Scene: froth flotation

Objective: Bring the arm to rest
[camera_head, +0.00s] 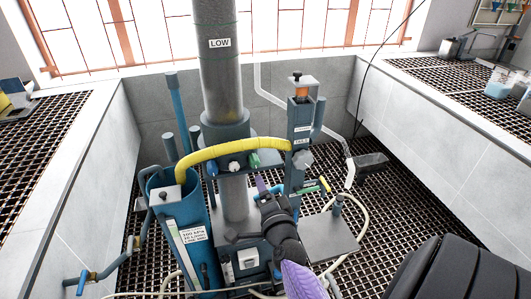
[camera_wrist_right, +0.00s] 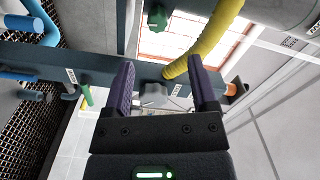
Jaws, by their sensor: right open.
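My right gripper (camera_head: 267,187) is in front of the flotation machine's grey column (camera_head: 222,90), below the yellow hose (camera_head: 225,148). In the wrist view its two purple fingers (camera_wrist_right: 163,75) are wide apart with nothing held. A grey knob (camera_wrist_right: 153,96) shows between and beyond them; it also appears on the blue-grey upright in the head view (camera_head: 303,158). The fingers look apart from the knob, but the depth is hard to judge. The yellow hose also shows in the wrist view (camera_wrist_right: 208,42), close to the right finger. My left gripper is out of view.
A blue cylinder (camera_head: 187,240) with a label stands left of the column. A grey plate (camera_head: 328,236) and a pale hose (camera_head: 363,215) lie to the right. Tiled walls (camera_head: 480,140) flank the grated pit floor (camera_head: 405,190).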

